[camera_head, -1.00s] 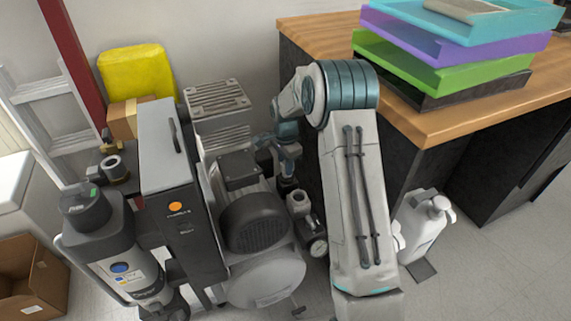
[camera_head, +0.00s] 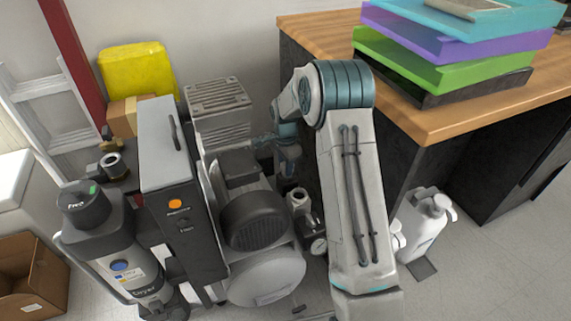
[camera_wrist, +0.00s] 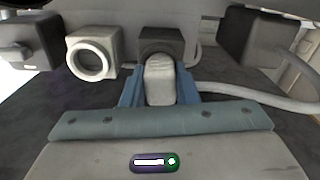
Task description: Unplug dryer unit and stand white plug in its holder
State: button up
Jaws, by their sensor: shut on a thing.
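My gripper (camera_wrist: 160,88) has its blue fingers on both sides of a pale grey-white plug (camera_wrist: 160,77) in the wrist view, and is shut on it. The plug's far end is right at a dark square block (camera_wrist: 161,42); I cannot tell whether it is seated in it. To its left is a light block with a round ring opening (camera_wrist: 91,57), which looks empty and may be the holder. A grey cable (camera_wrist: 250,96) runs off to the right. In the head view the dryer unit (camera_head: 128,262) stands at the left; my fingertips are not clearly visible there.
Dark boxes flank the row at left (camera_wrist: 30,42) and right (camera_wrist: 262,38) in the wrist view. In the head view, the compressor with its round tank (camera_head: 265,275) stands left of my arm. The wooden bench (camera_head: 435,120) with stacked trays (camera_head: 420,65) is close on the right.

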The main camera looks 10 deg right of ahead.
jog(key=shift+f, duration=0.35)
jog(key=o, duration=1.1)
jog(key=shift+c, duration=0.2)
notch_tip(320, 180, up, 14)
jog(key=p, duration=0.4)
jog(key=shift+f, duration=0.1)
